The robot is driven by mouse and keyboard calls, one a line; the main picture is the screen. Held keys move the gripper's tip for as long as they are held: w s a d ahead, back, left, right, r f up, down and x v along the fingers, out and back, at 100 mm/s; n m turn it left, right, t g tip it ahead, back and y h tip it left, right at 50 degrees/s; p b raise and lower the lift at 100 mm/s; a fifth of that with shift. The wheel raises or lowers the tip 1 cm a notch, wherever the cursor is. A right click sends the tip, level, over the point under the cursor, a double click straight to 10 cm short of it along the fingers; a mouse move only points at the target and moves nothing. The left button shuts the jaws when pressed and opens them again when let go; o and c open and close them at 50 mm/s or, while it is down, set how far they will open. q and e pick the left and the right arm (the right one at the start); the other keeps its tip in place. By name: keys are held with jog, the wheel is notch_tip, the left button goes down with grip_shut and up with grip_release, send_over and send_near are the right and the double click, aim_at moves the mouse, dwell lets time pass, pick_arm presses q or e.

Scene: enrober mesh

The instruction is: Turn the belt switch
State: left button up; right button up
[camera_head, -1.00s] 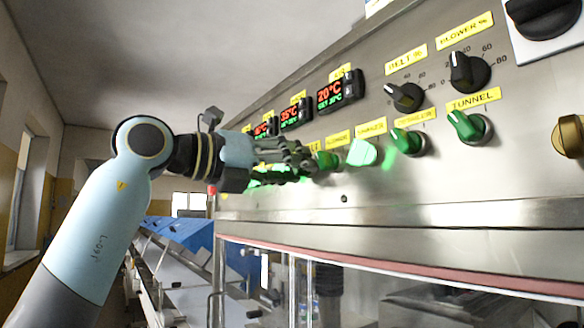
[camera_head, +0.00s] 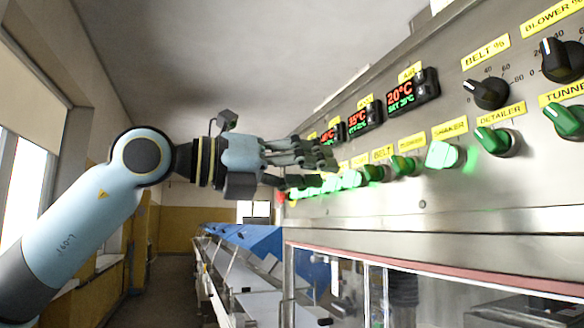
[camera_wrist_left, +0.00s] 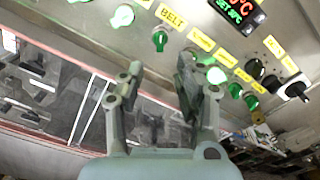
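The belt switch (camera_head: 373,173) is a green knob under a yellow BELT label (camera_head: 382,154) on the steel panel, in the head view's middle right. In the left wrist view the same switch (camera_wrist_left: 159,41) is at the top, below its label. My left gripper (camera_head: 325,170) is open and empty, its fingers pointing right along the panel, left of the switch in the head view. In the wrist view its fingers (camera_wrist_left: 158,75) stand apart, with the switch beyond the gap and not touched. My right gripper is not in view.
More green switches line the row, including a lit shaker switch (camera_head: 441,155) and the detailer switch (camera_head: 495,140). Black dials (camera_head: 488,93) and temperature displays (camera_head: 410,92) sit above. A steel ledge and glass window are below. Blue machinery (camera_head: 250,240) stands further back.

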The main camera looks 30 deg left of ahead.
pick_arm(q)
jog(key=shift+v, duration=1.5)
